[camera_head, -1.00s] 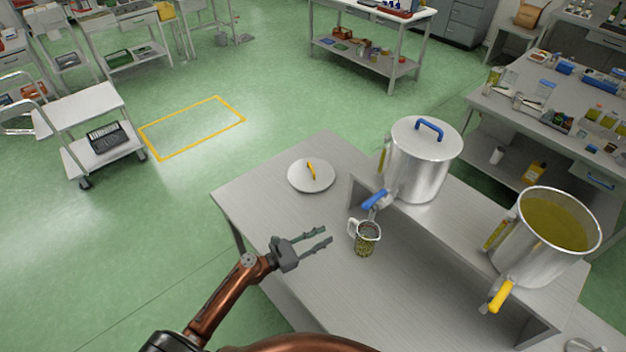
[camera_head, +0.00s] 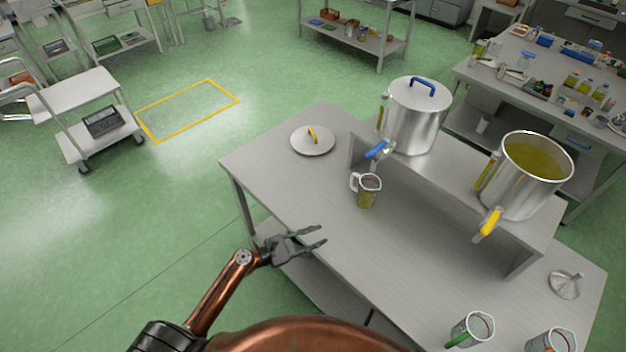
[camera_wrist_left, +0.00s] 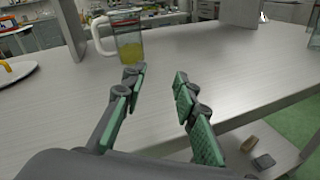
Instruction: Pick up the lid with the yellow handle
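The lid with the yellow handle (camera_head: 325,146) lies flat on the steel table, near its far left corner in the head view. Its yellow handle (camera_head: 312,134) stands up from the middle. Part of the lid also shows at the left edge of the left wrist view (camera_wrist_left: 14,74). My left gripper (camera_head: 322,237) is open and empty, at the table's near left edge, well short of the lid. In the left wrist view its two fingers (camera_wrist_left: 158,90) stand apart with bare tabletop between them. My right gripper is not in view.
A glass jug (camera_head: 368,196) with yellowish contents stands right of the lid. A raised shelf (camera_head: 455,182) carries a blue-handled covered pot (camera_head: 416,122) and an open pot (camera_head: 520,190) of yellow liquid. More jugs (camera_head: 472,332) and a funnel (camera_head: 564,284) stand at right. The tabletop around the lid is clear.

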